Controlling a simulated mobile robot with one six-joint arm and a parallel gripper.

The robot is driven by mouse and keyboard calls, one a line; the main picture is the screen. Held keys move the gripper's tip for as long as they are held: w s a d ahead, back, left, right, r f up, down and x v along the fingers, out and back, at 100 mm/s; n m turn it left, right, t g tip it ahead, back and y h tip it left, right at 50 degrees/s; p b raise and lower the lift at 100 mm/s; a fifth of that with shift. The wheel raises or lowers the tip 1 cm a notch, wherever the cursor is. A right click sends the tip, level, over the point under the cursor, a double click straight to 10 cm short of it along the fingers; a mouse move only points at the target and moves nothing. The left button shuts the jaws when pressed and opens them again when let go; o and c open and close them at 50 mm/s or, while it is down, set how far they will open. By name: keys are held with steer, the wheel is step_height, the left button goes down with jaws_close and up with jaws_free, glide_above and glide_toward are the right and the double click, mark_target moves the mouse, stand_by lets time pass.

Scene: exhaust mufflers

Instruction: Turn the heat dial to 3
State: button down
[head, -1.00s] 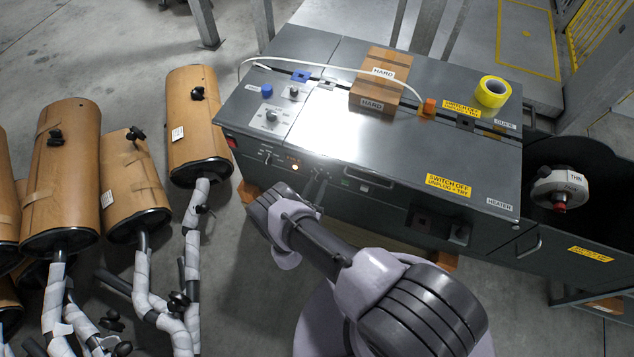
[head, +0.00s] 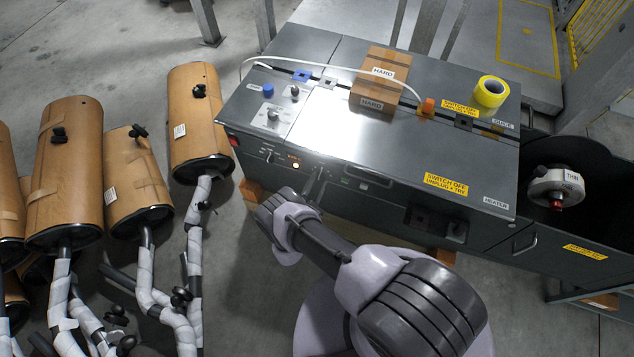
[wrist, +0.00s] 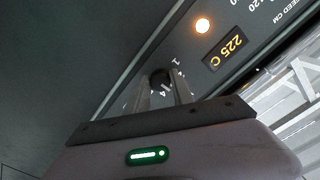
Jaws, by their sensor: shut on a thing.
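The heat dial (wrist: 160,76) is a small dark knob on the machine's front panel in the wrist view. My gripper (wrist: 163,88) is shut on it, one finger on each side. Pale numerals show around the dial, partly covered by the fingers, so I cannot tell which one it points to. A yellow display (wrist: 226,52) reads 225 C, and an orange lamp (wrist: 202,25) beside it is lit. In the head view my gripper (head: 316,184) is at the front panel, and the dial is hidden there.
The grey machine (head: 330,125) carries a cardboard box (head: 378,75) and a yellow tape roll (head: 491,91) on top. A front handle (head: 370,178) is right of my gripper. Several brown mufflers (head: 196,120) stand at the left.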

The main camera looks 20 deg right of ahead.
stand_by(0.3)
steer(key=c, duration=1.1)
jaws_free()
steer(key=v, duration=1.7)
steer(key=shift+s+a, duration=0.15)
steer(key=shift+s, duration=0.05)
